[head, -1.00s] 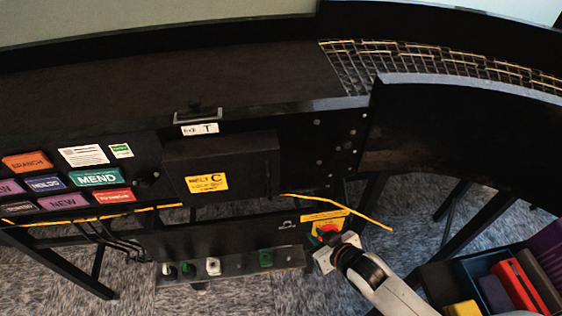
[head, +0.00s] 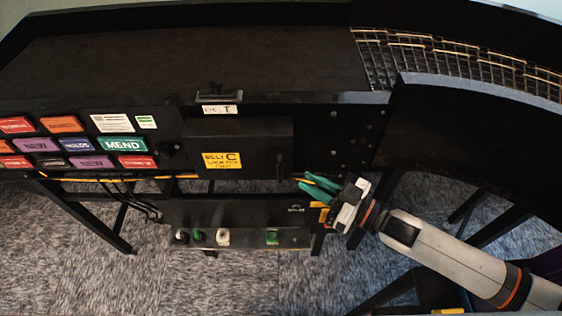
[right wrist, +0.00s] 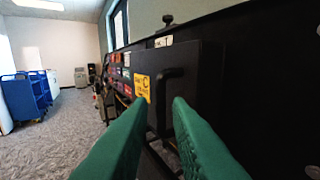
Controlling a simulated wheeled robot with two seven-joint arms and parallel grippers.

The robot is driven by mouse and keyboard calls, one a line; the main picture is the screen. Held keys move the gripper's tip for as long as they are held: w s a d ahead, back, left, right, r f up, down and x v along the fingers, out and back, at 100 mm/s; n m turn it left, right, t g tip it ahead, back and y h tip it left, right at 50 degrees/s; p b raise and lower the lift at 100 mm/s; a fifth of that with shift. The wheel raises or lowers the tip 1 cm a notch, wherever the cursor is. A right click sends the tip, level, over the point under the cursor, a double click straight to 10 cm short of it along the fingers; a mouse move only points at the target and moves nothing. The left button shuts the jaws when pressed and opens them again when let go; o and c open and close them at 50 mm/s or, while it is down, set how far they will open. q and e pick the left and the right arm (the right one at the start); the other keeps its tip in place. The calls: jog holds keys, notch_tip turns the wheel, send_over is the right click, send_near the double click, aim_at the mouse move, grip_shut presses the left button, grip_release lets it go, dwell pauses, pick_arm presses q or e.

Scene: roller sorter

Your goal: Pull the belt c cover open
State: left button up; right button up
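The belt C cover (head: 255,140) is a dark box on the front of the machine, with a yellow label (head: 222,160) reading BELT C. It looks closed. Its black upright handle is near its right edge and shows clearly in the right wrist view (right wrist: 164,86). My right gripper (head: 312,184) is open, its green fingers pointing left just below and right of the cover. In the right wrist view its fingers (right wrist: 160,118) are spread apart with the handle ahead between them, apparently not gripped. My left gripper is not in view.
A panel with several buttons (head: 240,238) hangs below the cover. Coloured signs (head: 122,145) fill the machine front to the left. A small latch with a white tag (head: 219,109) sits above the cover. Blue carts (right wrist: 25,95) stand far off.

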aim_at(280, 164)
jog(key=p+x, duration=0.2)
jog(key=x, duration=0.6)
jog(key=shift+w+a, duration=0.3)
grip_shut()
